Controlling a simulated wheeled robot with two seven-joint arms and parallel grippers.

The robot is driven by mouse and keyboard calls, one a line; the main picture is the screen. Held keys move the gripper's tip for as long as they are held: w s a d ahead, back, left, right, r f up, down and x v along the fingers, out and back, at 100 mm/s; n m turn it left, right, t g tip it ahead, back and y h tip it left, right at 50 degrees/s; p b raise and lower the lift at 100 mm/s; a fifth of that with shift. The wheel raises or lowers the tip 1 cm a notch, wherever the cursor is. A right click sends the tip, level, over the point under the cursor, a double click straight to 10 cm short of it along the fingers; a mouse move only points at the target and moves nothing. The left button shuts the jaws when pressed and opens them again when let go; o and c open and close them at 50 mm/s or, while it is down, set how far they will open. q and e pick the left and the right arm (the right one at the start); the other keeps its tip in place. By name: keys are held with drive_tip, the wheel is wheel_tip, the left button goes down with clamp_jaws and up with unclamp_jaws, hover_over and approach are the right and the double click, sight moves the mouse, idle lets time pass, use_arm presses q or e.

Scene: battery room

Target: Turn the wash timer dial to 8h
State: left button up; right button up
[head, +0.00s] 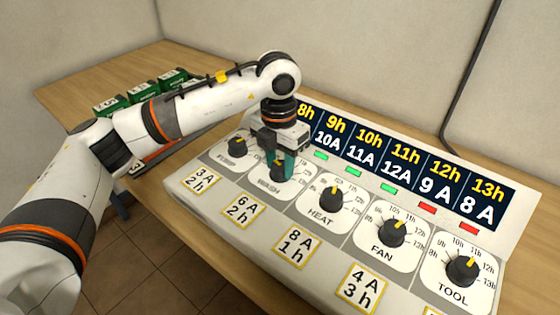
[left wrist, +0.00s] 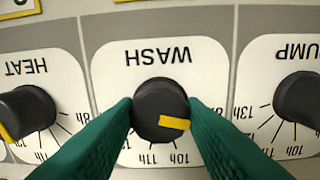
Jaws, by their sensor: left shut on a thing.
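The wash timer dial (left wrist: 158,100) is a round black knob with a yellow pointer, on a white plate marked WASH (head: 268,187). My left gripper (head: 281,165) has green fingers, one on each side of the knob, and is shut on it. In the left wrist view the plate is upside down and the pointer aims right and slightly down. The right finger hides the marks on the 8h side, so the exact mark at the pointer cannot be read. My right gripper is not in view.
The sloped panel also carries the PUMP dial (head: 237,146), HEAT dial (head: 331,198), FAN dial (head: 391,233) and TOOL dial (head: 462,270). A dark display (head: 405,165) of hours and amps stands behind them. Green batteries (head: 143,92) sit at the back left.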

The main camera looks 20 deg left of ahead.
sight(279, 164)
use_arm(q)
drive_tip(key=shift+r, duration=0.1)
drive_tip(key=o, duration=1)
wheel_tip(279, 164, up, 12)
drive_tip(key=shift+a, duration=0.15)
drive_tip(key=shift+w, duration=0.1)
